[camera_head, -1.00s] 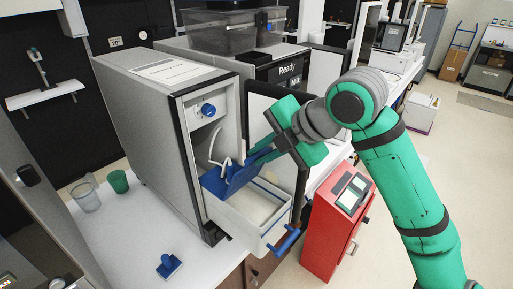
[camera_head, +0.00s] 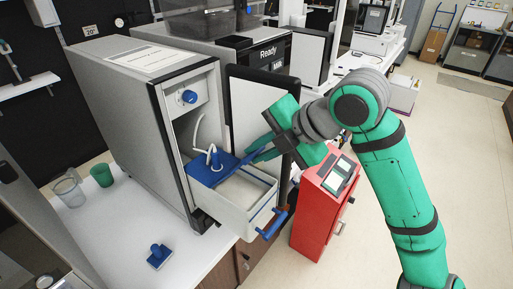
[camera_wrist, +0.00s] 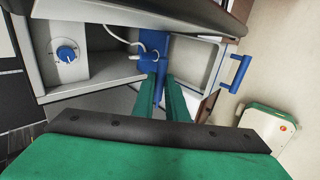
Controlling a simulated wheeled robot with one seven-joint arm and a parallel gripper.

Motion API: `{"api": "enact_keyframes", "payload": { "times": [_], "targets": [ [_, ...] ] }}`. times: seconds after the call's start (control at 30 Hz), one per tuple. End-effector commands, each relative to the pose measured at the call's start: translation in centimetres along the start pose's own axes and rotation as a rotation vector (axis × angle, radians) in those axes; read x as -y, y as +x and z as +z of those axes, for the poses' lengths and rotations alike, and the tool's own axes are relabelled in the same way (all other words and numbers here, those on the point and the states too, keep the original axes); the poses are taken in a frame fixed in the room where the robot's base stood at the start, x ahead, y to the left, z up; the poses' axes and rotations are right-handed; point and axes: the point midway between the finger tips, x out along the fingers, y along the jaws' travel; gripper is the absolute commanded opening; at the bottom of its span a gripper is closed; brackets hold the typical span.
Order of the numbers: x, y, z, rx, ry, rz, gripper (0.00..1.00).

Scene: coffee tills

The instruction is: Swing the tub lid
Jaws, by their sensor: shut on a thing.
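The white tub (camera_head: 237,219) is pulled out of the grey machine and has a blue handle (camera_head: 272,224) at its front. Its blue lid (camera_head: 205,173) lies nearly flat over the tub's rear part, with a white hose (camera_head: 199,131) above it. The front part of the tub is uncovered. My gripper (camera_head: 263,149) is above the tub's right side, shut on the lid's narrow blue bar. In the wrist view the bar (camera_wrist: 160,88) runs between my two green fingers (camera_wrist: 161,84). The fingertips are partly hidden in the head view.
The machine's open door (camera_head: 265,103) stands behind my gripper. A red cabinet (camera_head: 318,212) stands close on the right. A blue-handled tamper (camera_head: 160,256), a clear jug (camera_head: 68,189) and a green cup (camera_head: 102,175) are on the counter. A blue knob (camera_head: 189,97) is above the tub.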

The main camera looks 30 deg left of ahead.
Motion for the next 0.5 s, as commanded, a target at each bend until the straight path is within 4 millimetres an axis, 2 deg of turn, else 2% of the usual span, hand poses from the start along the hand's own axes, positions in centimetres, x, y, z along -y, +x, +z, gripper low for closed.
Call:
{"api": "enact_keyframes", "payload": {
  "times": [0.3,0.5],
  "targets": [
    [2.9,0.0,0.1,0.002,0.004,0.000,0.00],
    [3.2,-0.1,0.1,0.003,0.003,-0.001,0.00]
  ]
}}
